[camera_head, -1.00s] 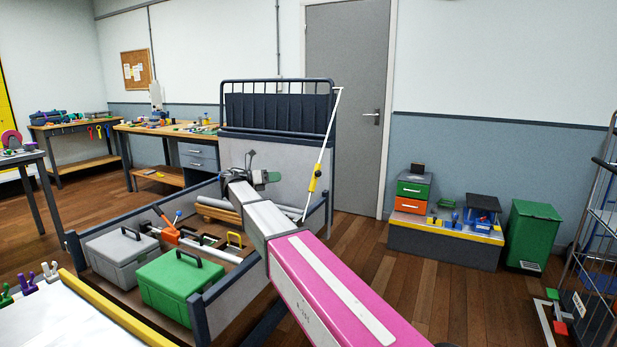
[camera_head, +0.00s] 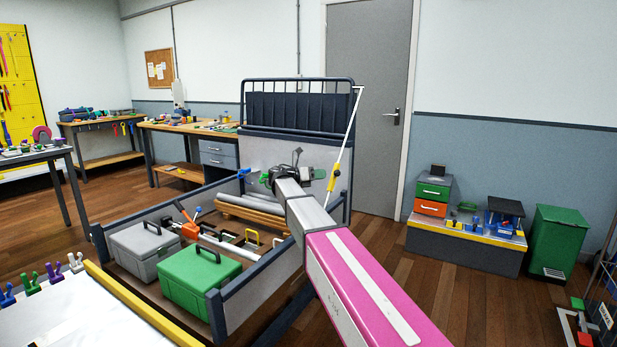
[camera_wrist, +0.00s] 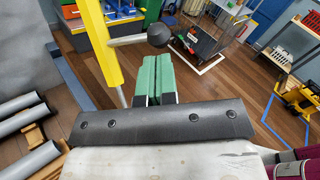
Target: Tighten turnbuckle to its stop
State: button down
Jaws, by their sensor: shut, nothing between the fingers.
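The turnbuckle (camera_head: 334,177) is a yellow body on a slanted white rod at the right end of the dark rack. In the wrist view the yellow body (camera_wrist: 96,40) runs steeply down at the upper left. A grey lever sticks out from it to the right and ends in a black ball knob (camera_wrist: 157,35). My gripper (camera_wrist: 157,58) has green fingers that are shut and empty, just below the knob in the picture. I cannot tell whether they touch it. In the head view my gripper (camera_head: 320,173) is just left of the turnbuckle, with my arm hiding part of the area.
The grey-walled bed holds a grey case (camera_head: 148,243), a green case (camera_head: 200,272) and grey pipes (camera_head: 248,202) on wood. Dark bars (camera_head: 300,92) stand at its back.

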aim_at(335, 175)
jog(key=shift+w+d, duration=0.2)
jog(key=shift+d, duration=0.65)
jog(key=shift+w+d, duration=0.15)
jog(key=shift+d, duration=0.7)
